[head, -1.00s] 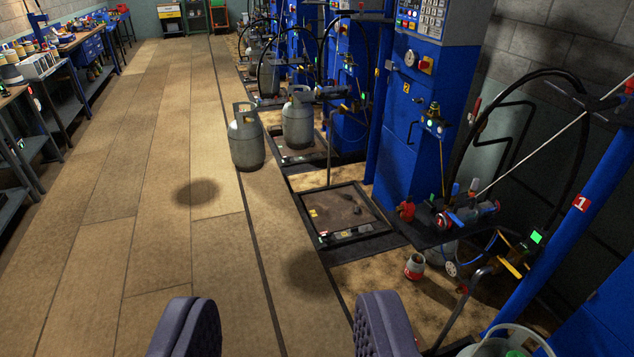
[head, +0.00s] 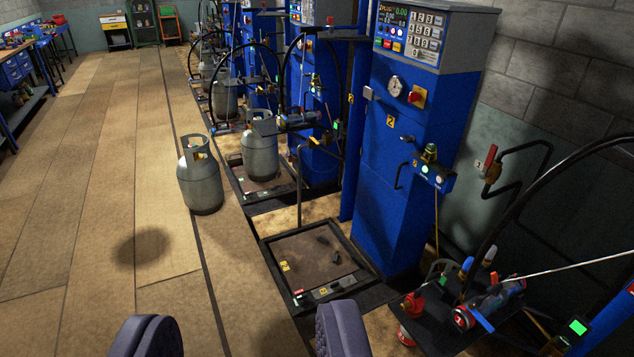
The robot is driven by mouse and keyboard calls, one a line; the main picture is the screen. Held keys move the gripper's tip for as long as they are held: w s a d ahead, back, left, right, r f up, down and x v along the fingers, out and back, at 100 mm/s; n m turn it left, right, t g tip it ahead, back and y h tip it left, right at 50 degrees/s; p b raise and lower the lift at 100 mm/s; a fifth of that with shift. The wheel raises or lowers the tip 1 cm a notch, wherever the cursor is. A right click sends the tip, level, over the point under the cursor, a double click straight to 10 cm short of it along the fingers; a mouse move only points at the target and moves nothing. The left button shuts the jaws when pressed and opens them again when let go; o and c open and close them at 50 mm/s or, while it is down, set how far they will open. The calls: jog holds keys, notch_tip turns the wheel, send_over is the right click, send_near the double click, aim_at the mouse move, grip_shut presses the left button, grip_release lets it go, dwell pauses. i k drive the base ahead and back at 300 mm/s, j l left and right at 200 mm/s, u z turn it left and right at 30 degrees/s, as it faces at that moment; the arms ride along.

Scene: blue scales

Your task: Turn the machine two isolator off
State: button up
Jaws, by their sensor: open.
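Machine two is the tall blue cabinet (head: 385,190) right of centre, with a yellow "2" label (head: 390,121) on its front. Its isolator (head: 417,96) is a red rotary knob on a yellow plate, below the display and keypad, right of a round gauge (head: 395,87). The knob is small, and I cannot tell its position for certain. My gripper (head: 243,335) shows at the bottom edge as two dark padded fingers, wide apart with nothing between them. It is well short of the cabinet, below and left of the isolator in the picture.
A scale platform (head: 315,262) lies on the floor before the cabinet. Grey gas cylinders (head: 200,175) stand to its left. A black shelf (head: 440,325) with tools and hoses juts out at lower right. A red-handled wall valve (head: 490,158) is at right. The wooden floor at left is clear.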

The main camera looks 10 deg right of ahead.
aim_at(413, 96)
jog(key=i+j+z, duration=0.1)
jog(key=i+z, duration=0.2)
jog(key=i+j+z, duration=0.25)
jog(key=i, duration=0.2)
jog(key=i+j+z, duration=0.7)
jog(key=i+j, duration=0.45)
jog(key=i, duration=0.25)
jog(key=i+j+z, duration=0.35)
jog(key=i+j, duration=0.65)
jog(key=j, duration=0.2)
